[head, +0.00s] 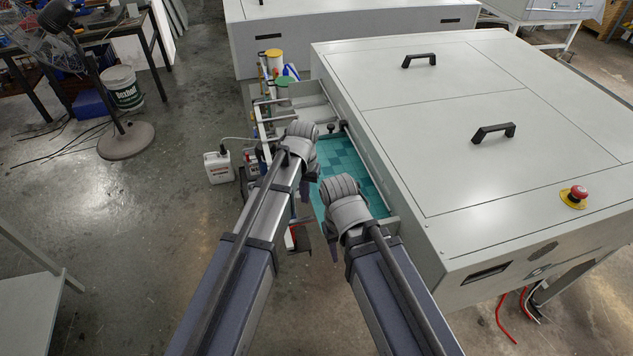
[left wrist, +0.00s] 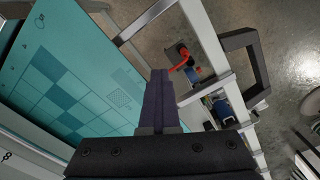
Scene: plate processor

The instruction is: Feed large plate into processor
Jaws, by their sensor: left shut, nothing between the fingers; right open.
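The large teal plate (head: 345,157) with a checkered pattern lies on the infeed side of the grey processor (head: 470,110). It also fills the left part of the left wrist view (left wrist: 75,75). My left gripper (head: 305,191) is at the plate's outer edge; in the left wrist view its fingers (left wrist: 158,82) are shut with nothing between them, and the tips appear beside the plate's edge. My right gripper (head: 331,250) is open near the plate's near end, partly hidden by my wrist, so contact with the plate cannot be told.
The infeed frame (head: 262,118) has rails on the left. A white jug (head: 218,167) stands on the floor beside it. Bottles (head: 274,62) stand at the far end. A red emergency button (head: 577,194) sits on the processor's top.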

